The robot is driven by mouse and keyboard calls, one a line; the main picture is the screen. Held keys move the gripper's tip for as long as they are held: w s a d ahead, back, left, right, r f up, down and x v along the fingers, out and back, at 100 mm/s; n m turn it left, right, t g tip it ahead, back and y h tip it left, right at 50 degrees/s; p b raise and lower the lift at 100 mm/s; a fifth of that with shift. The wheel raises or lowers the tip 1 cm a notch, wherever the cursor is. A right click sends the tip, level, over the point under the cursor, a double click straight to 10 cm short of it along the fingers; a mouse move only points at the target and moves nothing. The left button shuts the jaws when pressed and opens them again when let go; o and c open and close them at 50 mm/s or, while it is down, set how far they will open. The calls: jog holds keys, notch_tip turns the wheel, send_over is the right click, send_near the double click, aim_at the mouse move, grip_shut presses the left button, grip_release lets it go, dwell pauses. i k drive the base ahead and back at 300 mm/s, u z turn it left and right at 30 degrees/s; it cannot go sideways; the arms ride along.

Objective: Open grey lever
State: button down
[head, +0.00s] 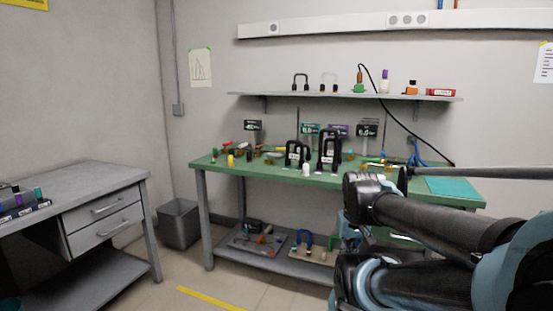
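A green-topped workbench (218,164) stands against the back wall with many small items on it. No grey lever can be made out among them at this size. Two black arch-shaped handles stand upright on the bench, a smaller one (292,152) and a taller one (325,150) to its right. My arm fills the lower right, in front of the bench's right part, and hides some of it. The fingers of my gripper do not show.
A shelf (250,94) above the bench holds bottles and handles. A grey desk (90,178) with drawers stands at left. A grey bin (180,222) is between them. The floor (190,280) in front is clear, with a yellow stripe. A lower bench shelf holds trays.

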aim_at(268, 154)
jog(key=z, duration=0.05)
jog(key=i, duration=1)
jog(key=u, duration=0.05)
